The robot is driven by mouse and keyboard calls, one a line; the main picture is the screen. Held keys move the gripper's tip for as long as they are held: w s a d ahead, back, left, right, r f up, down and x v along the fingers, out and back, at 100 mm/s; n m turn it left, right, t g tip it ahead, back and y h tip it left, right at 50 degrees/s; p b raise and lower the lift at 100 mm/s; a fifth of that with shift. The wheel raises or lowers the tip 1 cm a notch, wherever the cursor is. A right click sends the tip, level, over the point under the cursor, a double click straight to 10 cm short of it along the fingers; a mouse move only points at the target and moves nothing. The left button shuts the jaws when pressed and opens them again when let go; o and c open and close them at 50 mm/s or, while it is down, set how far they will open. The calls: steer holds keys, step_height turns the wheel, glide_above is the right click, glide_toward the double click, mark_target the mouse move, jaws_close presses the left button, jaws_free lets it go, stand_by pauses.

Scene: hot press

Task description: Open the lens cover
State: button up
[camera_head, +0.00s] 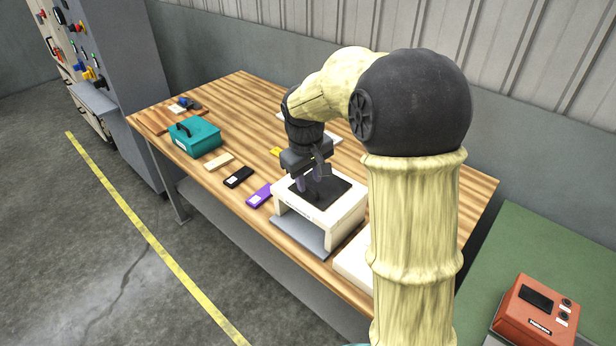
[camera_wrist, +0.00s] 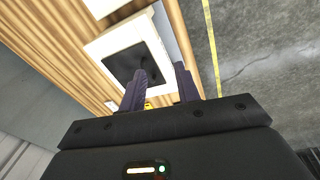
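A white press-like device (camera_head: 345,213) with a black panel (camera_head: 334,184) on its top stands on the wooden table, over a grey base plate (camera_head: 298,234). No part is plainly marked as the lens cover; the black panel may be it, but I cannot tell. The panel lies flat in the white frame and also shows in the wrist view (camera_wrist: 122,68). My gripper (camera_head: 313,184) points down over the panel's left part. In the wrist view my gripper (camera_wrist: 160,80) has its two dark fingers apart with nothing held between them. Whether a fingertip touches the device is unclear.
On the wooden table (camera_head: 240,90) are a teal case (camera_head: 195,137), a light block (camera_head: 219,162), a black device (camera_head: 238,177) and a purple device (camera_head: 261,195). A white box (camera_head: 354,263) is at front right. An orange box (camera_head: 537,312) stands on a green surface.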

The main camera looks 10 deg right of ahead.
step_height(320, 180, up, 6)
steer(key=n+p, duration=0.2)
glide_above(309, 187)
steer(key=s+a, duration=0.2)
steer(key=a, duration=0.1)
steer(key=shift+f+g+h, duration=0.15)
steer(key=shift+g+h, duration=0.15)
steer(key=shift+h, duration=0.1)
steer(key=shift+f, duration=0.1)
steer(key=d+f+p, duration=0.1)
steer(key=f, duration=0.4)
steer(key=w+f+p, duration=0.1)
steer(key=f, duration=0.5)
steer(key=w+d+f+p, duration=0.1)
steer(key=f, duration=0.5)
steer(key=shift+d, duration=0.35)
jaws_close()
